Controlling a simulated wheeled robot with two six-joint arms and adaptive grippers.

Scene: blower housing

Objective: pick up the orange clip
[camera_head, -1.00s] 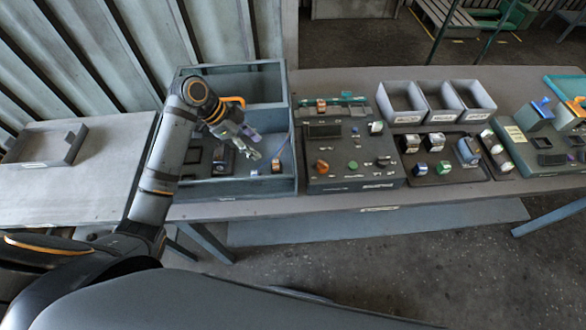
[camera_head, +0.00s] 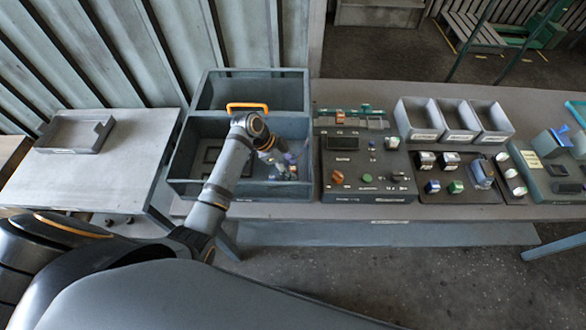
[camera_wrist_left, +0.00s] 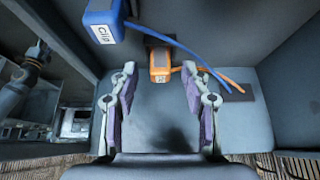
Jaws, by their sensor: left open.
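The orange clip (camera_wrist_left: 160,62) lies in the grey box, with a small white label on its near end and an orange strip running off to the right. My left gripper (camera_wrist_left: 160,78) is open, its two fingers apart, with the clip seen between and just beyond the fingertips. I see no contact. In the head view my left gripper (camera_head: 287,165) is low inside the box's front compartment, and the gripper and arm largely hide the clip there. My right gripper is not in view.
A blue clip (camera_wrist_left: 103,22) with a "Clip" label lies close by, its blue strip crossing over the orange one. The grey box's walls (camera_head: 185,150) surround the gripper. A dark control panel (camera_head: 340,180) stands right of the box. The left table top (camera_head: 110,170) is mostly clear.

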